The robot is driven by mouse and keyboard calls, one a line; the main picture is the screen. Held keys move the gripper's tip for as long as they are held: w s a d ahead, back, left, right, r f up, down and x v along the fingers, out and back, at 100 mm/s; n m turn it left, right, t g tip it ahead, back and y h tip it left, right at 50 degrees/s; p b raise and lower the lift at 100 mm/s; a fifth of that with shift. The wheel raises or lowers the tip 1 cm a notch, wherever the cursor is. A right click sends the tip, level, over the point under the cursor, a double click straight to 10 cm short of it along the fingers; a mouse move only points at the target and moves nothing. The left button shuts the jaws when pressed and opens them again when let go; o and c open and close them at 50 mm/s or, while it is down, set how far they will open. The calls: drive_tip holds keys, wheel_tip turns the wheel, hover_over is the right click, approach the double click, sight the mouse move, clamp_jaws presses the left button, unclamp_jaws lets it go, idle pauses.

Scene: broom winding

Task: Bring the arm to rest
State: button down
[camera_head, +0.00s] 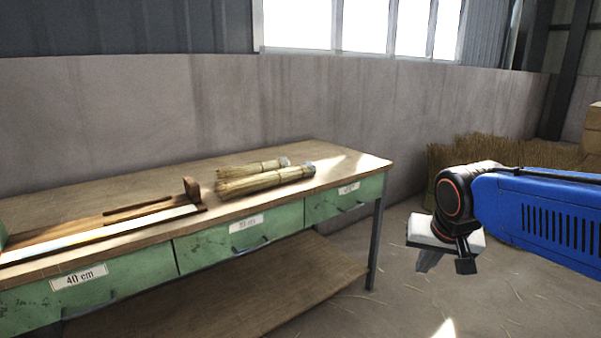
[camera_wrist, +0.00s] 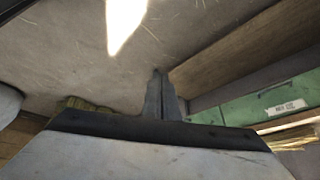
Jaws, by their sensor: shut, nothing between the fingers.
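My arm with its blue link reaches in from the right in the head view. My gripper (camera_head: 428,263) hangs at its end, pointing down, to the right of the workbench and clear of it. In the wrist view my gripper (camera_wrist: 160,76) shows its fingers together with nothing between them. The floor lies beyond the fingertips. Nothing touches the gripper.
A workbench (camera_head: 130,158) with green drawers fills the left; its drawer front (camera_wrist: 262,104) shows in the wrist view. Two straw bundles (camera_head: 262,180) and a wooden measuring jig (camera_head: 100,228) lie on it. Straw (camera_head: 500,152) stands behind my arm. Open floor lies beneath the gripper.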

drive_tip(key=s+d+f+n, duration=0.1)
drive_tip(key=s+f, duration=0.2)
drive_tip(key=s, duration=0.5)
drive_tip(key=s+f+n, duration=0.2)
drive_tip(key=s+f, duration=0.1)
drive_tip(key=s, duration=0.5)
drive_tip(key=shift+d+f+g+y, duration=0.3)
drive_tip(key=shift+d+f, duration=0.1)
